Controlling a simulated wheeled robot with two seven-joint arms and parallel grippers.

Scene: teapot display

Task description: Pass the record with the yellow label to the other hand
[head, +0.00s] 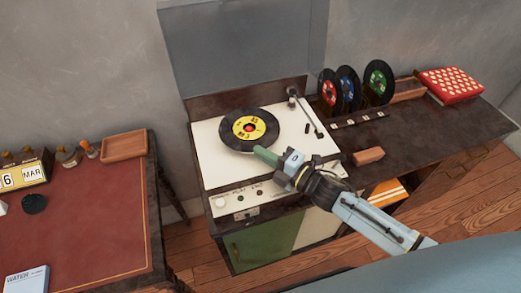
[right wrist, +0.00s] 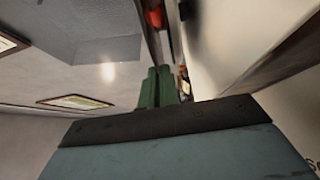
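The record with the yellow label (head: 238,126) lies about flat over the turntable (head: 215,165); I cannot tell if it is lifted off the platter. My right gripper (head: 262,153) reaches in from the lower right, its green fingertips at the record's near right rim. In the right wrist view the two green fingers (right wrist: 160,85) are close together, with a thin dark edge running between them, which looks like the record seen edge-on. My left gripper is not in view.
Several records (head: 378,83) stand upright in a rack right of the turntable. A tonearm (head: 305,113) is on the deck's right side. A wooden block (head: 368,156) and a red spotted box (head: 450,84) lie on the dark top. A red desk (head: 85,220) stands at left.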

